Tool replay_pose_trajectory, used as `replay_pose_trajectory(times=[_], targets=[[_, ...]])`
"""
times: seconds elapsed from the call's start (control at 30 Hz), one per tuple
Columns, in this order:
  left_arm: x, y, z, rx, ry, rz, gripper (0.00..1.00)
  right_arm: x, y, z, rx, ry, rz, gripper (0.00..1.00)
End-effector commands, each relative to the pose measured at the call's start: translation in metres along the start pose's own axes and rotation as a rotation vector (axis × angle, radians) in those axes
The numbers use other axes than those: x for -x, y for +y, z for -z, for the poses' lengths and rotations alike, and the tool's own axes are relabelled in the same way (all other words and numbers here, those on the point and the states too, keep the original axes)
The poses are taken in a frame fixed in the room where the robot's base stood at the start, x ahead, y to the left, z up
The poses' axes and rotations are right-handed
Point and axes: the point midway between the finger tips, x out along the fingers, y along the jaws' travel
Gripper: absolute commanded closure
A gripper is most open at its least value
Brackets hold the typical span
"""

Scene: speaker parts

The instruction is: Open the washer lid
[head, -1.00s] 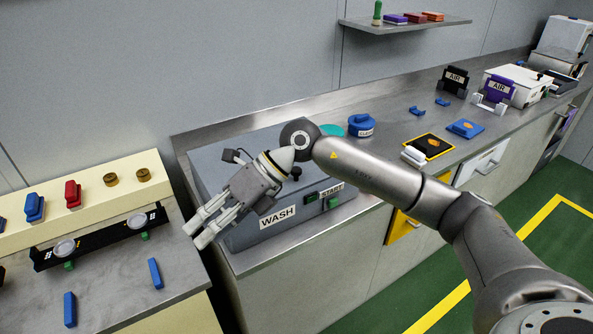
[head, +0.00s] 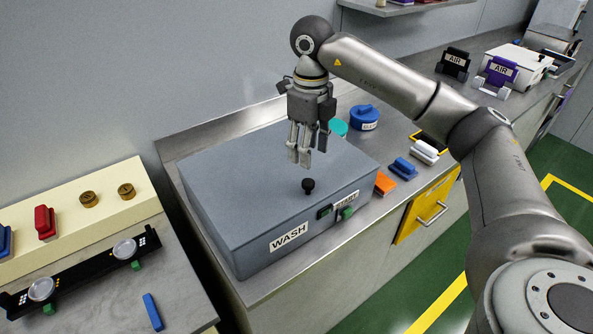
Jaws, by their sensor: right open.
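The washer (head: 225,235) is a grey box labelled WASH on the steel counter. Its flat lid (head: 250,180) is shut, with a small black knob (head: 308,186) near the front edge. A green START button (head: 346,213) is on its front face. My right gripper (head: 306,160) is open and empty, pointing down above the lid, with its fingertips a little above and behind the knob in the picture. It does not appear to touch the knob. My left gripper is not in view.
A cream rack (head: 100,212) and a black bar with round lenses (head: 85,270) stand at the left. A blue lidded pot (head: 364,118), an orange piece (head: 385,183) and a blue piece (head: 403,167) lie right of the washer. A yellow drawer (head: 425,208) is below.

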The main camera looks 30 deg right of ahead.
Motion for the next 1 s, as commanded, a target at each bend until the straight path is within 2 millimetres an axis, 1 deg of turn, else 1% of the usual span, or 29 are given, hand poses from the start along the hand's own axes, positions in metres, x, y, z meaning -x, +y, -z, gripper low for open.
replay_pose_trajectory(times=[0.07,0.13,0.27,0.33,0.4,0.47,0.57,0.7,0.83,0.9,1.0], targets=[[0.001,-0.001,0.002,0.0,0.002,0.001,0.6,-0.005,-0.001,0.001,-0.002,0.004,0.002,0.51],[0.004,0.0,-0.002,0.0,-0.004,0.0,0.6,-0.013,-0.001,0.002,-0.002,0.007,0.001,0.51],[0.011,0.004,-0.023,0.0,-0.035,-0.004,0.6,-0.035,0.0,0.002,-0.002,0.007,0.0,0.51],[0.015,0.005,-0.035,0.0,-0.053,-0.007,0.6,-0.049,0.0,0.002,-0.001,0.008,0.0,0.51],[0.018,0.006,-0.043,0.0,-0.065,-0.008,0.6,-0.062,0.0,0.002,-0.001,0.007,-0.001,0.51],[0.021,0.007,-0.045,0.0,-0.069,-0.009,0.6,-0.073,0.0,0.002,-0.001,0.007,-0.001,0.51],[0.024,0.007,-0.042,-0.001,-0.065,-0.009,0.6,-0.088,0.0,0.001,-0.001,0.005,-0.001,0.51],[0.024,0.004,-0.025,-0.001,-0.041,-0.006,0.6,-0.102,0.0,0.001,0.0,0.003,-0.001,0.51],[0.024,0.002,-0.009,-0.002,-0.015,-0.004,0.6,-0.107,0.0,0.001,0.0,0.002,0.0,0.51],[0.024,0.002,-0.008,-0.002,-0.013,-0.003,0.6,-0.108,0.0,0.001,0.0,0.001,0.0,0.51],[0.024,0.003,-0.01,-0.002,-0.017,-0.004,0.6,-0.108,0.0,0.001,0.0,0.001,0.0,0.51]])
